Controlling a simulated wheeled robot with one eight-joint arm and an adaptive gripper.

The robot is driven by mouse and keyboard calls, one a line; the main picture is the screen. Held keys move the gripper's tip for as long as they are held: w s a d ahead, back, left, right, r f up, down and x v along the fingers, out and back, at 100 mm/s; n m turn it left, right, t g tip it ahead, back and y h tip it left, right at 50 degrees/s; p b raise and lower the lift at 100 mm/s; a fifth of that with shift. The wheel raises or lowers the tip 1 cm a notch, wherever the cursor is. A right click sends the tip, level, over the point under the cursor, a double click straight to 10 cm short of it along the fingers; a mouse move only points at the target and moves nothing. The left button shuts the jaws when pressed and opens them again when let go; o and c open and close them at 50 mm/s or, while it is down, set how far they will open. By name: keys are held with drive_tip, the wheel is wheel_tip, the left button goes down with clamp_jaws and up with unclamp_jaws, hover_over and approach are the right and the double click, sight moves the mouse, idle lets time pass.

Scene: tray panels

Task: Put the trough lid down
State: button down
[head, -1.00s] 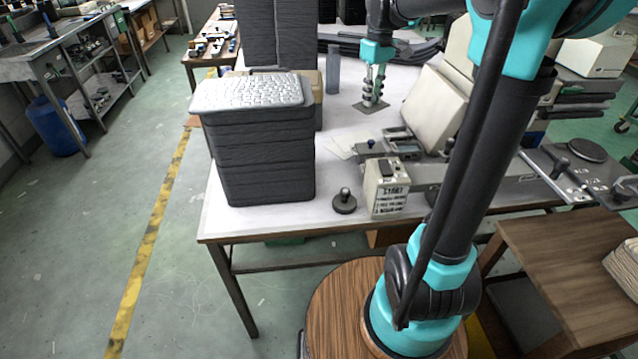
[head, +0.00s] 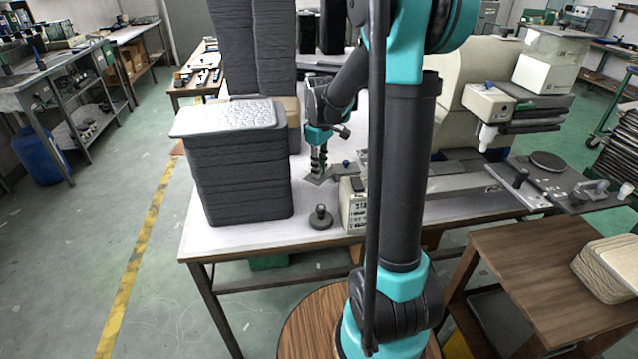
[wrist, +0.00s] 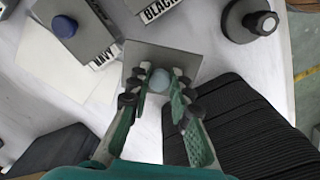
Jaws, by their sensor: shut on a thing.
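The trough lid is a square grey plate (head: 316,179) with a pale round knob (wrist: 157,79). My gripper (head: 319,160) points down over it and is shut on the knob, one finger on each side in the wrist view (wrist: 158,84). The lid (wrist: 188,62) hangs level or nearly so, between the tall dark stack and the labelled box. I cannot tell how high it is above the white tabletop. A trough labelled NAVY with a blue knob (wrist: 65,27) and one labelled BLACK (wrist: 148,6) lie beside the lid in the wrist view.
A dark stack of panels (head: 240,175) with a pale textured sheet (head: 225,117) on top stands left of the lid. A black-knobbed round weight (head: 320,217) and a labelled box (head: 354,205) stand in front. Bare white tabletop (wrist: 265,75) shows around the weight.

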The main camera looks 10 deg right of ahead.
drive_tip(key=shift+f, duration=3)
drive_tip(key=shift+f, duration=0.1)
drive_tip(key=c, duration=1.4)
unclamp_jaws()
wheel_tip(320, 180, up, 12)
drive_tip(key=shift+r, duration=0.15)
